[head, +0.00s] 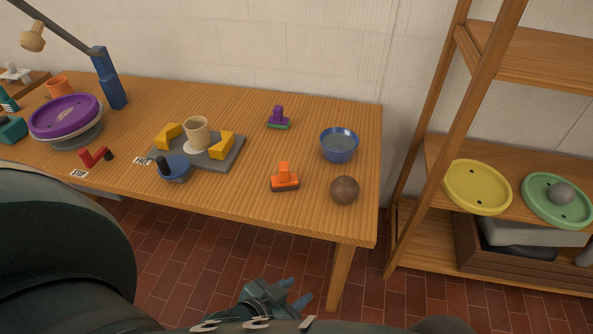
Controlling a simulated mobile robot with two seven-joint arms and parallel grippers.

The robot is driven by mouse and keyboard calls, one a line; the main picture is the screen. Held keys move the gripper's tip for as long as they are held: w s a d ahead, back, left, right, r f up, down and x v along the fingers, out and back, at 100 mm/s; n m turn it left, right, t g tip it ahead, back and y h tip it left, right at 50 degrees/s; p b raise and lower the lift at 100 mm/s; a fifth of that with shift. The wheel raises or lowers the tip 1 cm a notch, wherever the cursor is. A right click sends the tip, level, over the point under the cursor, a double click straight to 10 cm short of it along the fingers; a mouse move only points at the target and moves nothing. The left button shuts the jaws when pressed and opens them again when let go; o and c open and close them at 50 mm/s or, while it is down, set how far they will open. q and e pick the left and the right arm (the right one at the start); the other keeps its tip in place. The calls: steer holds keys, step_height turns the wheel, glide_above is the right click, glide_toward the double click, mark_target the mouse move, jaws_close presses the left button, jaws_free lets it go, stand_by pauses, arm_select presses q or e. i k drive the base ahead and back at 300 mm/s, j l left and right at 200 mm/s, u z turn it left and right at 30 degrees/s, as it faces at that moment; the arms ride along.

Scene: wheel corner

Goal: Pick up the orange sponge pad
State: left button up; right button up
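The orange sponge pad (285,178) has an orange upright grip on a dark base. It sits on the wooden table (235,205) near the front edge, towards the right end, in the head view. Nothing covers it.
A brown ball (344,190) lies right of the pad, with a blue bowl (339,145) behind it. A purple pad (278,118) stands farther back. A grey fixture (230,160) with yellow blocks is to the left. A wooden shelf (430,155) stands at right.

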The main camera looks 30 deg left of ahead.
mark_target(284, 180)
steer(key=i+l+u, duration=0.45)
steer(key=i+l, duration=0.2)
steer(key=l, duration=0.1)
